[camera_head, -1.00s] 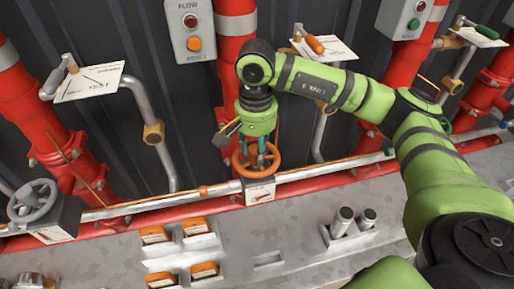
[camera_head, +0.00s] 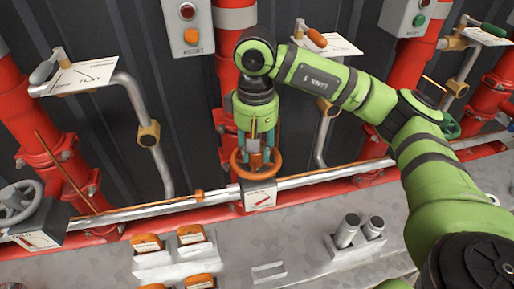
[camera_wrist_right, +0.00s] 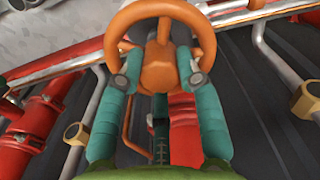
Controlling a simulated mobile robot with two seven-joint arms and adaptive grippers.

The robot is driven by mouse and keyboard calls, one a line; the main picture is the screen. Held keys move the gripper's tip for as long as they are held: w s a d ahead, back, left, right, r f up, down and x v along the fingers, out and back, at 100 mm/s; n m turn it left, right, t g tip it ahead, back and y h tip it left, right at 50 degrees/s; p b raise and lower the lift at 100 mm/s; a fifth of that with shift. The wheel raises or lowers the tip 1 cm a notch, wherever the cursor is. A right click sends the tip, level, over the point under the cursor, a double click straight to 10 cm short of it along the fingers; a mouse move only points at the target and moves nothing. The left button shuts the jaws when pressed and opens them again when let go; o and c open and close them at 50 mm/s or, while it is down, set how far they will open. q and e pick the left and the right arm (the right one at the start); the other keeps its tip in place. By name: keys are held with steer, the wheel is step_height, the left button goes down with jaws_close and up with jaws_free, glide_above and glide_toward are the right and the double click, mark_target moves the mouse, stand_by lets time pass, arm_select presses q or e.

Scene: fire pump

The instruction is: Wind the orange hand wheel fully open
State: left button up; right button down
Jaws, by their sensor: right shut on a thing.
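The orange hand wheel (camera_head: 240,167) sits on a white-labelled valve block (camera_head: 259,196) on the silver pipe, low in the middle of the head view. My right gripper (camera_head: 257,158) points down onto it from above, its teal fingers at the rim. In the right wrist view the wheel (camera_wrist_right: 160,12) fills the top, with its hub between the two fingers of my right gripper (camera_wrist_right: 158,78). My left gripper is not in view.
A grey hand wheel (camera_head: 18,201) is at the far left. Red standpipes (camera_head: 40,120) and grey control boxes (camera_head: 188,25) stand behind. Orange-topped blocks (camera_head: 190,234) and two metal cylinders (camera_head: 347,230) are on the grey ledge in front. A green wheel-like part (camera_head: 450,126) shows behind my right arm.

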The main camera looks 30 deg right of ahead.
steer(key=n+b, duration=0.1)
steer(key=n, duration=0.1)
steer(key=f+n+b, duration=0.1)
steer(key=shift+a+n, duration=0.2)
steer(key=shift+n, duration=0.2)
steer(key=n+b, duration=0.1)
steer(key=n, duration=0.1)
steer(key=shift+r+n+b, duration=0.15)
steer(key=shift+n+b, duration=0.15)
steer(key=shift+n, duration=0.1)
steer(key=shift+s+r+n, duration=0.1)
steer(key=shift+r+n, duration=0.05)
steer(key=shift+n, duration=0.65)
steer(key=c, duration=1.1)
jaws_free()
steer(key=shift+c, duration=0.2)
steer(key=shift+o, duration=0.9)
steer(key=shift+a, duration=0.1)
